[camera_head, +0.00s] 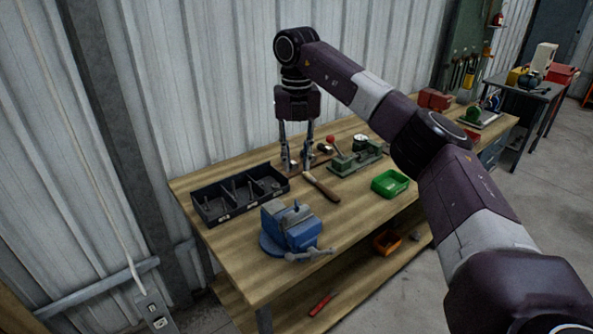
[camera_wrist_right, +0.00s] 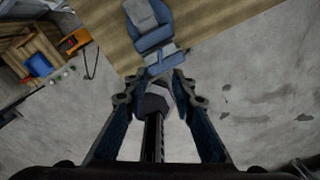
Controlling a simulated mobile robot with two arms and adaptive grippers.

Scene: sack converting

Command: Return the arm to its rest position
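My right arm reaches in from the right in the head view, with its gripper (camera_head: 297,160) pointing down over the back of the workbench (camera_head: 240,255). A wooden handle (camera_head: 321,187) lies on the bench just right of the fingertips. My left gripper is not in view.
On the bench are a black divided tray (camera_head: 212,211), a blue vise (camera_head: 290,230), a green bin (camera_head: 390,183) and a green device (camera_head: 355,160). An orange bin (camera_head: 387,242) sits on the lower shelf. The corrugated wall (camera_head: 210,90) is close behind the gripper. Floor is open at right.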

